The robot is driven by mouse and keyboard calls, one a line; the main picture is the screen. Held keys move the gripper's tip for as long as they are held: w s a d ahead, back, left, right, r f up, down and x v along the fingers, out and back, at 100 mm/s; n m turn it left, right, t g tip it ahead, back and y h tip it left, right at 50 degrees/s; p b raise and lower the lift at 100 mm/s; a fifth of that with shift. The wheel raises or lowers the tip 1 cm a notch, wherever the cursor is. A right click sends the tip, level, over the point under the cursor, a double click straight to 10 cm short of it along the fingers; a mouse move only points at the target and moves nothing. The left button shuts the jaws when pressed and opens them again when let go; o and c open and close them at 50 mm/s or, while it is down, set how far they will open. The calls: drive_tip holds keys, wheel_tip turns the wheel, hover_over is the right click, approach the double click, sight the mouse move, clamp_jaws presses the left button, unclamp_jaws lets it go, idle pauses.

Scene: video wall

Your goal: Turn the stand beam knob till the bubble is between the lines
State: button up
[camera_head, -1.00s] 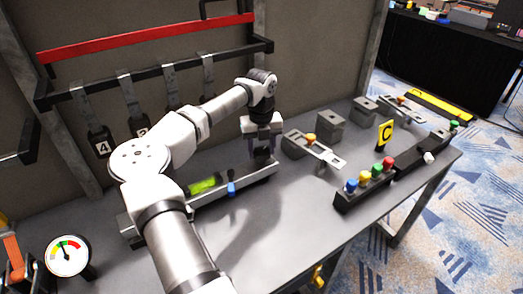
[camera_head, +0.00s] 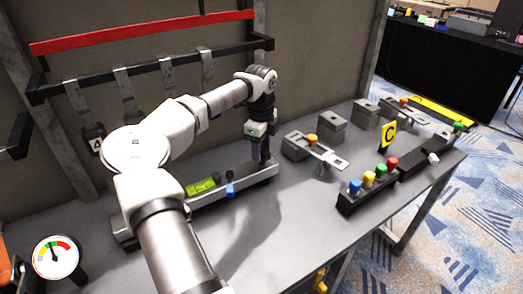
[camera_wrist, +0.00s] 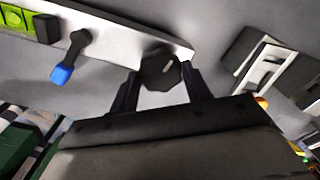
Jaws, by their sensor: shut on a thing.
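The stand beam (camera_head: 205,200) is a long light grey bar on the table. Its bright green level vial (camera_head: 202,186) lies on it, left of a blue-tipped lever (camera_head: 230,187). In the wrist view the vial (camera_wrist: 16,20) is cut off at the top left corner; I cannot tell where its bubble stands against the lines. A dark faceted knob (camera_wrist: 160,69) with a pale mark sits at the beam's right end. My gripper (camera_head: 261,157) points down over that end. In the wrist view its two fingers (camera_wrist: 158,88) are shut on the knob, one on each side.
A slotted grey bracket with an orange knob (camera_head: 311,139) stands right of the beam. A black box with coloured buttons (camera_head: 368,180) is at the right front, near a yellow C sign (camera_head: 388,135). A dial gauge (camera_head: 56,257) is at the lower left. The table's front middle is clear.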

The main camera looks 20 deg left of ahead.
drive_tip(key=shift+w+r+n+b, duration=0.15)
drive_tip(key=shift+n+b, duration=0.25)
drive_tip(key=shift+n, duration=0.8)
drive_tip(key=o, duration=0.9)
drive_tip(key=shift+o, duration=0.4)
wheel_tip(320, 180, up, 12)
drive_tip(key=b, duration=0.1)
drive_tip(key=shift+s+a, duration=0.1)
drive_tip(key=shift+s, duration=0.1)
